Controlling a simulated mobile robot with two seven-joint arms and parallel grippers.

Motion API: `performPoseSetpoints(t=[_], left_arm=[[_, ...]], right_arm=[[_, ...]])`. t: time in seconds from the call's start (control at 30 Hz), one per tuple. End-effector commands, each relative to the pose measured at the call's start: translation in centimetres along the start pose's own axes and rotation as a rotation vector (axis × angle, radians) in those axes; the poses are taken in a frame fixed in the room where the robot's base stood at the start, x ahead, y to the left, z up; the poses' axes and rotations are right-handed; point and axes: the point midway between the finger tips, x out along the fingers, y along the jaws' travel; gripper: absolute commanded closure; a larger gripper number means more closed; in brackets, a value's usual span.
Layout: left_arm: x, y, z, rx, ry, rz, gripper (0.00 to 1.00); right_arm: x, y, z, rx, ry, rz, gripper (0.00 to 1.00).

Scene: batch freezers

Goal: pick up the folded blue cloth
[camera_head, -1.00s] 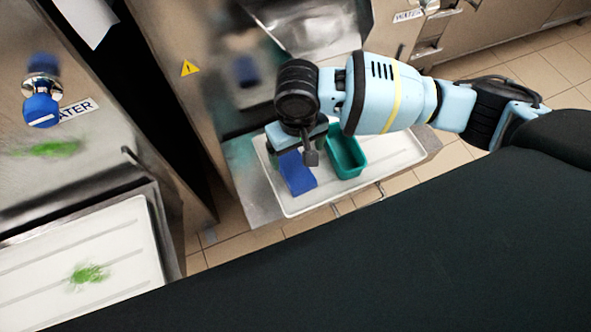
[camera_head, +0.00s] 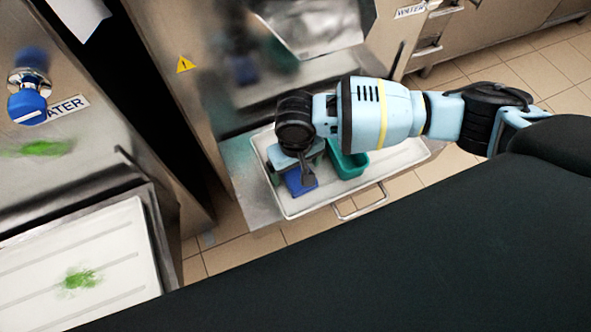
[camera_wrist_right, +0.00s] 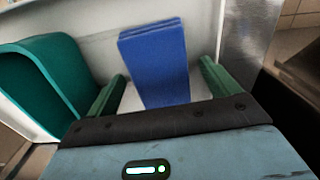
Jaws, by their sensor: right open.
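The folded blue cloth (camera_head: 299,183) lies on the white tray (camera_head: 288,208), beside a teal bin. In the right wrist view the cloth (camera_wrist_right: 156,64) stands out as a blue block with layered edges. My right gripper (camera_head: 304,182) is right over the cloth and hides part of it in the head view. In the wrist view its two green fingers (camera_wrist_right: 160,88) are apart, one on each side of the cloth's near end, with gaps visible on both sides. My left gripper is not in view.
The teal bin (camera_head: 352,166) stands on the tray just right of the cloth, and shows at the left of the wrist view (camera_wrist_right: 48,85). A steel machine front (camera_head: 215,100) rises behind the tray. Another white tray (camera_head: 110,240) with a green smear is at left.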

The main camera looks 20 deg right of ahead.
Motion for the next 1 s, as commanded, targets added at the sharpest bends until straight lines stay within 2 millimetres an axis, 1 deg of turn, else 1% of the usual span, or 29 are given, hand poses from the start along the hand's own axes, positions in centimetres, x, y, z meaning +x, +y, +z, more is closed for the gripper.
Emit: performPoseSetpoints(t=[0.07,0.1,0.4,0.47,0.77,0.87,1.0], left_arm=[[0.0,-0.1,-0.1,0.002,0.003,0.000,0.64],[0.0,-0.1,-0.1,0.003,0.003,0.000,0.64],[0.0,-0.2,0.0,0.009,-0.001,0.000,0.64],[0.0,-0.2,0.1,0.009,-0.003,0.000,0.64],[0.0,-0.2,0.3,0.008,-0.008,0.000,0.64],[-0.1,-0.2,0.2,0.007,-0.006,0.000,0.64],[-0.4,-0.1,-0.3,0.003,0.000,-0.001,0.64]], right_arm=[[-0.1,0.0,0.0,0.000,0.001,0.000,0.13],[-0.1,0.0,0.0,0.000,0.000,0.000,0.15],[-0.1,0.0,0.0,0.000,0.000,0.000,0.55],[-0.1,0.0,0.0,0.000,0.000,0.000,0.61],[-0.3,0.0,0.0,0.000,0.000,-0.001,0.61],[-0.9,-0.1,0.0,0.000,0.001,-0.001,0.61],[-2.4,-0.1,0.0,0.000,0.001,-0.002,0.61]])
